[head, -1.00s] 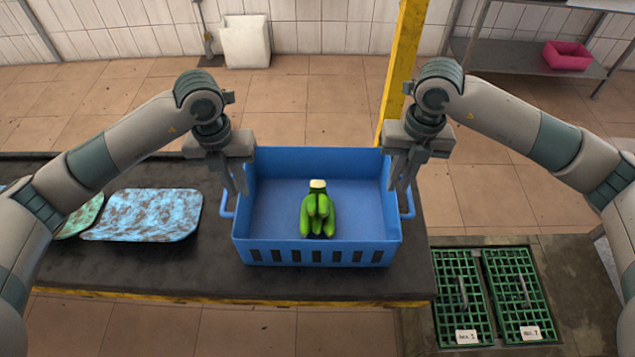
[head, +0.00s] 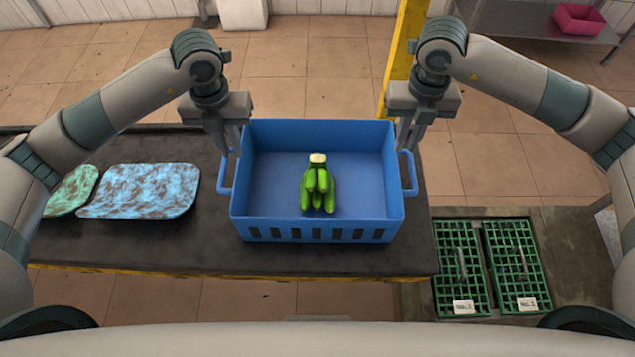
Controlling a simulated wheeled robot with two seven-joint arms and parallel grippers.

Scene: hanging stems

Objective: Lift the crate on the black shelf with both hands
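The blue crate (head: 318,236) sits on the black shelf (head: 150,242), appearing level. A bunch of green bananas (head: 318,188) lies inside it. The crate has a blue handle on its left side (head: 224,182) and one on its right side (head: 410,180). My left gripper (head: 232,152) points down at the rear end of the left handle, its fingers parted. My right gripper (head: 407,150) points down at the rear end of the right handle, its fingers also parted. I cannot tell whether the fingertips touch the handles.
A mottled blue tray (head: 140,190) and a green tray (head: 72,190) lie on the shelf left of the crate. A yellow post (head: 402,65) rises behind the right gripper. Green grates (head: 460,270) lie at lower right. A pink bin (head: 578,18) sits at the back right.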

